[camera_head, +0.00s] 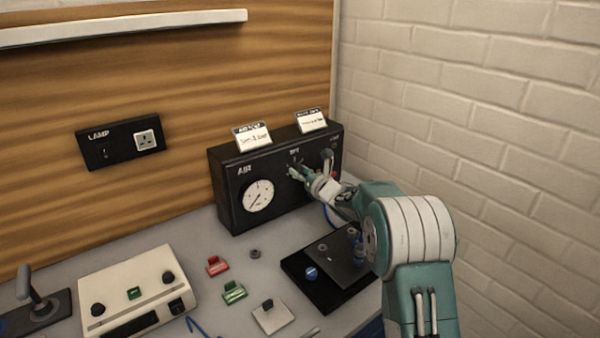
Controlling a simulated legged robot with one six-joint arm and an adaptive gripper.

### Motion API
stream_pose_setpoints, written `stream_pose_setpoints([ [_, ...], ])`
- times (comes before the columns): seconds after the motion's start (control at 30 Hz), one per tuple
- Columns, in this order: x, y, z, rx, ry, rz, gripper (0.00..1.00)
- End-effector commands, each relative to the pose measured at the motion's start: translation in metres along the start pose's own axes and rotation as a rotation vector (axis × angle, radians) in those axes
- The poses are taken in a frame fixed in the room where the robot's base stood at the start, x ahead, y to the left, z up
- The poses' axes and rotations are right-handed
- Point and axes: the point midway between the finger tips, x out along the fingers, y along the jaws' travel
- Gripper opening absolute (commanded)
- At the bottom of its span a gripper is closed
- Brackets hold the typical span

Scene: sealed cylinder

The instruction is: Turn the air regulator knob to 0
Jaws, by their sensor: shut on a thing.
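The air regulator is a black box (234,212) at the back right of the bench, against the wooden panel. Its front carries the label AIR and a round white gauge (258,196) with a dark needle. My gripper (294,174) reaches in from the right to the middle of the box's front, below small markings. It is shut on the regulator knob, which its fingers largely hide. The knob's setting cannot be read here. A grey fitting (327,158) shows on the front, right of my gripper.
Two label cards (252,137) stand on the box. A black plate with a blue knob (311,273) lies below my arm. Red (217,265) and green (234,292) clips, a cream control box (137,290) and a joystick (35,295) occupy the bench. A brick wall (500,120) bounds the right.

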Motion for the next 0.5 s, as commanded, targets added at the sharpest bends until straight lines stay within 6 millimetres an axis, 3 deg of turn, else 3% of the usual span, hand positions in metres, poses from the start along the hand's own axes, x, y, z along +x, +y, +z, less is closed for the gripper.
stream_pose_setpoints([
  [0.03,-0.0005,-0.0003,-0.0099,-0.017,0.018,-0.002,0.00],
  [0.5,-0.0007,-0.0010,-0.0099,-0.112,0.019,-0.002,0.00],
])
